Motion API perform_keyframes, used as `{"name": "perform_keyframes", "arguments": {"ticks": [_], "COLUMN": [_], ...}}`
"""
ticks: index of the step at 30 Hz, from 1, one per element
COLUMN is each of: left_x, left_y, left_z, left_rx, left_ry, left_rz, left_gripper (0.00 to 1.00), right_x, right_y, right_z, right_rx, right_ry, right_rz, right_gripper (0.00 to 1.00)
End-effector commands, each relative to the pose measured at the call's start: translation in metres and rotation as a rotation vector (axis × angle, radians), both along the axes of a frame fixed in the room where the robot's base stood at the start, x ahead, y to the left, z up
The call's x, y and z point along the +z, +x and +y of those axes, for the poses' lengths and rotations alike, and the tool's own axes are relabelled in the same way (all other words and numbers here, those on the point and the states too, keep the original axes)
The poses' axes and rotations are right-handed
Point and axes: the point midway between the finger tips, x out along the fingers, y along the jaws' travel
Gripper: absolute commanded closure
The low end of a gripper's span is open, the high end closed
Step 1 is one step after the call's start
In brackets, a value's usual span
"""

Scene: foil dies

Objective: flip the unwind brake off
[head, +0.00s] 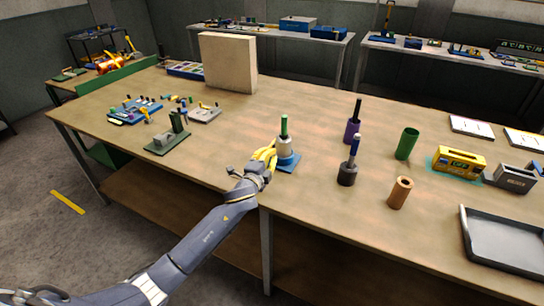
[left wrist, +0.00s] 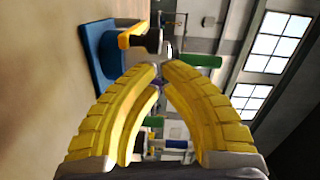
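A stand with a blue base (head: 289,163), a white body (head: 284,146) and a green top (head: 284,125) is upright near the table's front edge; I take it for the unwind brake unit. In the left wrist view its blue base (left wrist: 99,42) lies at upper left, with a yellow lever-like part (left wrist: 131,36) and the green part (left wrist: 201,61). My left gripper (head: 271,150) is just left of the stand, its yellow fingers close to it. In the left wrist view the fingertips (left wrist: 161,69) nearly meet, with nothing visible held between them. Contact with the stand cannot be told. My right gripper is not in view.
Right of the stand are a purple holder (head: 352,131), a dark holder (head: 347,174), a green cylinder (head: 407,144), a copper-coloured tube (head: 400,192), a yellow box (head: 459,162) and a grey tray (head: 505,240). A beige block (head: 228,62) stands behind. Bare tabletop lies between.

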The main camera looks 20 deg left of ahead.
Motion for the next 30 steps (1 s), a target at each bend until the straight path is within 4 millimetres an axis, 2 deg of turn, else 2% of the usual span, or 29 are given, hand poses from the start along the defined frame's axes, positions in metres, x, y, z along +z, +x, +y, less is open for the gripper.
{"name": "perform_keyframes", "arguments": {"ticks": [11, 30], "left_x": [0.0, 0.0], "left_y": [0.0, -0.003], "left_z": [0.002, 0.025], "left_rx": [-0.006, -0.085], "left_ry": [0.002, 0.003], "left_rz": [0.0, 0.001], "left_gripper": [1.0, 1.0], "right_x": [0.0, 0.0], "right_y": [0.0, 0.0], "right_z": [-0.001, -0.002], "right_rx": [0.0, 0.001], "right_ry": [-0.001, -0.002], "right_rz": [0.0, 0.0], "right_gripper": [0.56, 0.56]}}
